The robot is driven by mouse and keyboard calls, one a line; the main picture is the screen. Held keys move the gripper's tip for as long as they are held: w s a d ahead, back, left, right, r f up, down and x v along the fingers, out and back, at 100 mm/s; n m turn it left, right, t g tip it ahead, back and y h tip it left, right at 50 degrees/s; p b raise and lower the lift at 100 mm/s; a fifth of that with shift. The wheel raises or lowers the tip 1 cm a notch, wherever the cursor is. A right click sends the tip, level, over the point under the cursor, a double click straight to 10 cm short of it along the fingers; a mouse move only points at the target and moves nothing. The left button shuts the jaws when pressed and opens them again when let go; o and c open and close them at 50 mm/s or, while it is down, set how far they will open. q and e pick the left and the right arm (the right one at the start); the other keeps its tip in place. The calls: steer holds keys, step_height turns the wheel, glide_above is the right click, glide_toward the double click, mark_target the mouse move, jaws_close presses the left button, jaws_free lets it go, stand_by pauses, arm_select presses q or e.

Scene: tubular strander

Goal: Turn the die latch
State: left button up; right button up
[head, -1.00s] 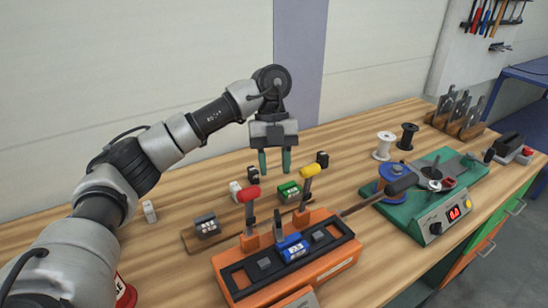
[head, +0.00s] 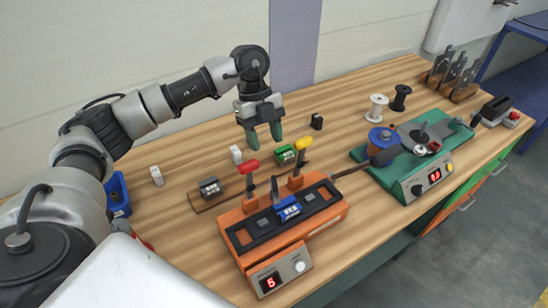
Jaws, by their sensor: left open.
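An orange fixture (head: 325,222) with a dark top channel stands on the wooden bench. A lever with a red handle (head: 249,166) and one with a yellow handle (head: 302,143) stand upright on its back side. A blue labelled block (head: 287,209) sits in the channel between them. I cannot tell which part is the die latch. My left gripper (head: 264,138) points down, its two green fingers apart with nothing between them. It hangs behind the levers, between the red and yellow handles in the picture, apart from both. My right gripper is not in view.
A green machine (head: 404,180) with a blue spool stands right. Open bench lies front left.

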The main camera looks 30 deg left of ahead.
mark_target(275, 180)
arm_select(q)
steer(key=p+x, duration=0.3)
steer(key=x, duration=0.8)
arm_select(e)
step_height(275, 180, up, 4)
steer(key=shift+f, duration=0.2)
arm_select(q)
steer(key=shift+r, duration=0.1)
jaws_close()
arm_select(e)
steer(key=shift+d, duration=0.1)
